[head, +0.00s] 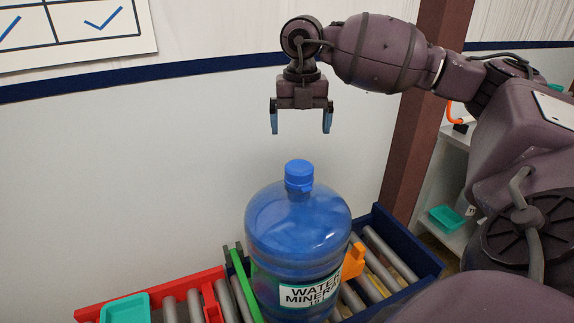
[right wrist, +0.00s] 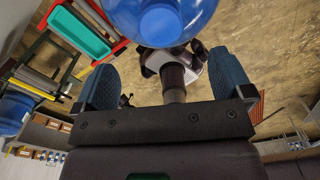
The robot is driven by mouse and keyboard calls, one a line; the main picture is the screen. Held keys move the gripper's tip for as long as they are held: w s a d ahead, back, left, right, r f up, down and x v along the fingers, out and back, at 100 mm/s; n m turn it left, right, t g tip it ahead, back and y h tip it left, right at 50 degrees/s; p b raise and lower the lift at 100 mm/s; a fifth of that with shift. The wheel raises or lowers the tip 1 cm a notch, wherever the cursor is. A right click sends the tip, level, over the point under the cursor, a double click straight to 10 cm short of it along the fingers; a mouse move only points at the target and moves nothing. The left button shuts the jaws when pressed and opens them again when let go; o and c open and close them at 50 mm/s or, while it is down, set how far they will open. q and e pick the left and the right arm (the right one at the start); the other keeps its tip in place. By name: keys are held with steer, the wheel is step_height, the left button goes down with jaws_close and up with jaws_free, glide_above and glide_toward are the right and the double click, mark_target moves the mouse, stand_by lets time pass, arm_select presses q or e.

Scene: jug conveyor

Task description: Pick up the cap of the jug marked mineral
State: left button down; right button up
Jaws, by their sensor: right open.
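A large blue water jug (head: 295,228) stands upright on a roller conveyor in the head view, with a white label reading "WATER MINERAL". Its blue cap (head: 299,175) sits on the neck. My right gripper (head: 301,125) is open and empty above the cap, with clear air between fingertips and cap. In the right wrist view the cap (right wrist: 160,22) shows at the top centre, beyond the fingers (right wrist: 168,80) and a little off the middle between them. My left gripper is not in the head view.
The conveyor has grey rollers (head: 390,252) with red, green and blue frame parts. An orange piece (head: 354,260) and a green bar (head: 243,290) flank the jug. A teal tray (head: 125,308) lies at the lower left. A brown post (head: 425,110) stands behind my right arm.

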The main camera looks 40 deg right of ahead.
glide_above(299, 167)
steer(key=f, duration=0.4)
steer(key=shift+d+f, duration=0.35)
steer(key=shift+f, duration=0.05)
steer(key=shift+a+f+p, duration=0.2)
steer(key=shift+f, duration=1.25)
steer(key=shift+a+f+p, duration=0.15)
steer(key=shift+f, duration=1.3)
steer(key=shift+c, duration=0.2)
steer(key=c, duration=0.9)
